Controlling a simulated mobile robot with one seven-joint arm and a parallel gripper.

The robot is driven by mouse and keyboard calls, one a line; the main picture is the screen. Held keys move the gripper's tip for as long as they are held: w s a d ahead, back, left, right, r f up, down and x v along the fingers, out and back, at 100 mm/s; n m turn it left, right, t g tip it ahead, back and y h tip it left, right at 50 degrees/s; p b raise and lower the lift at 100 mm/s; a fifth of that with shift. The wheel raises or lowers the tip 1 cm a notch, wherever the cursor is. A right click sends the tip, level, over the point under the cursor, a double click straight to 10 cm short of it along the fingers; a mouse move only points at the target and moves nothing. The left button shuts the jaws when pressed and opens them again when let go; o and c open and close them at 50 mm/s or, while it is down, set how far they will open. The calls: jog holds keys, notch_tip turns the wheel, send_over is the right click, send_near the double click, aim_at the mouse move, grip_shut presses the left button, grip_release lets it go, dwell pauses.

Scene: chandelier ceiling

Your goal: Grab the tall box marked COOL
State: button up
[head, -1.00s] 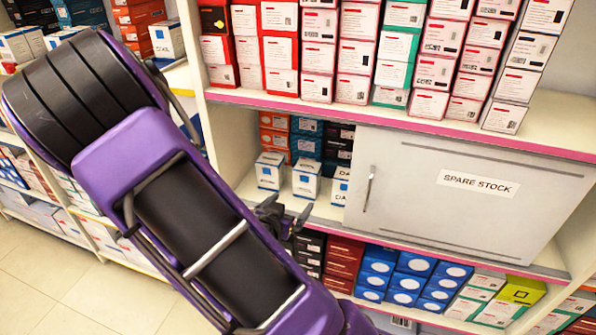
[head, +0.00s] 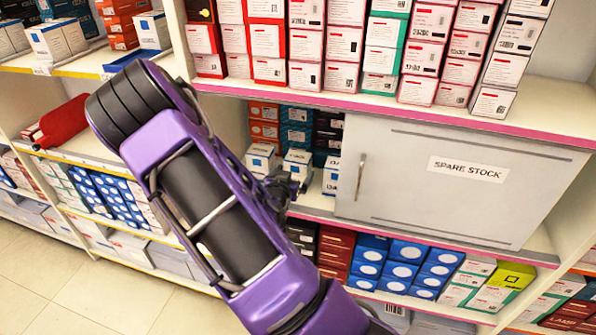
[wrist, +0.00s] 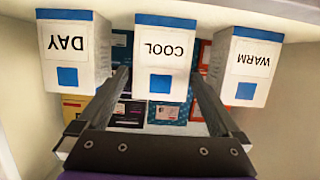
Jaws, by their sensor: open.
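My gripper (head: 285,186) is in front of these boxes. In the wrist view my gripper (wrist: 160,78) is open, its fingers reaching towards either side of COOL. I cannot tell whether they touch it.
A grey sliding panel marked SPARE STOCK (head: 455,185) closes the shelf to the right. Stacked dark and orange boxes (head: 297,128) stand behind the three boxes. A pink-edged shelf (head: 400,120) full of cartons is above, with more cartons below.

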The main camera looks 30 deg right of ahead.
jog(key=x, duration=0.4)
jog(key=shift+w+d+f, duration=0.15)
jog(key=shift+w+d, duration=0.1)
jog(key=shift+d, duration=0.05)
jog(key=c, duration=1.2)
